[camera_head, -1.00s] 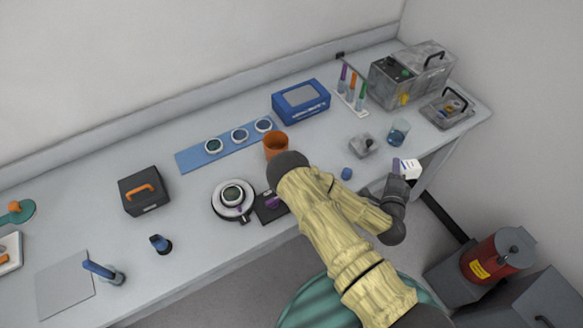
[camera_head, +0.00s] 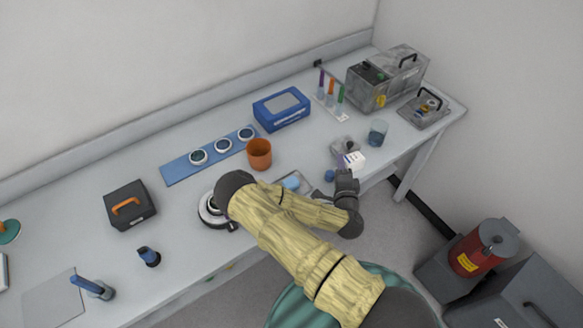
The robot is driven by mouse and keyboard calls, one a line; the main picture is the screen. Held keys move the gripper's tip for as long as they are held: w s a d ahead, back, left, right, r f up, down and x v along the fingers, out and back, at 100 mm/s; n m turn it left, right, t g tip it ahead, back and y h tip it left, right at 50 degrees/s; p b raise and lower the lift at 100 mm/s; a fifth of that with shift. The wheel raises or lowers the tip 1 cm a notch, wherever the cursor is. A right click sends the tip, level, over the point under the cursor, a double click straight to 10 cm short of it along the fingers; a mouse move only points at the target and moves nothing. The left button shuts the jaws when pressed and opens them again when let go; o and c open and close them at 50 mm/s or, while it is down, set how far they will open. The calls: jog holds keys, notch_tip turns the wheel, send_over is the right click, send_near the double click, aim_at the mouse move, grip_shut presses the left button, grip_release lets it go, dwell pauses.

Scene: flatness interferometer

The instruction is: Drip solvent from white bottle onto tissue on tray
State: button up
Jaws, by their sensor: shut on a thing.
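My gripper (camera_head: 345,178) is shut on the white bottle (camera_head: 354,161), which shows just beyond the dark fingers, near the table's front edge. A small purple part shows at the bottle's left side; I cannot make out its nozzle. A small grey tray (camera_head: 305,180) lies to the left of my gripper, partly hidden by my arm. A light blue piece, seemingly the tissue (camera_head: 291,182), lies on it. The bottle is to the right of the tray, apart from it.
A small blue knob-like thing (camera_head: 329,175) and a grey block (camera_head: 344,145) are close to the bottle. An orange cup (camera_head: 259,154) stands behind the tray, and a glass beaker (camera_head: 377,132) stands to the right. A blue box (camera_head: 281,109) is farther back.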

jog(key=w+a+r+m+g+h+p, duration=0.25)
jog(key=a+r+m+g+h, duration=0.3)
jog(key=m+h, duration=0.7)
jog(key=s+a+f+m+g, duration=0.1)
jog(key=a+m+g, duration=0.1)
jog(key=a+m, duration=0.1)
jog(key=s+a+f+m+g+p, duration=0.1)
jog(key=a+m+g, duration=0.1)
jog(key=a+m, duration=0.1)
jog(key=s+a+f+m+g, duration=0.1)
jog(key=s+a+m+g, duration=0.1)
jog(key=a+m, duration=0.1)
jog(key=shift+f+m+p, duration=0.2)
jog(key=shift+m+p, duration=0.05)
jog(key=shift+p, duration=0.05)
notch_tip(320, 180, up, 7)
jog(key=w+m+t+y+b, duration=0.1)
jog(key=m+t+y+b, duration=0.1)
jog(key=m+t+b, duration=0.2)
jog(key=a+m, duration=0.1)
jog(key=m, duration=0.1)
jog(key=shift+w+m+y, duration=0.2)
jog(key=shift+m+y, duration=0.1)
jog(key=shift+y, duration=0.05)
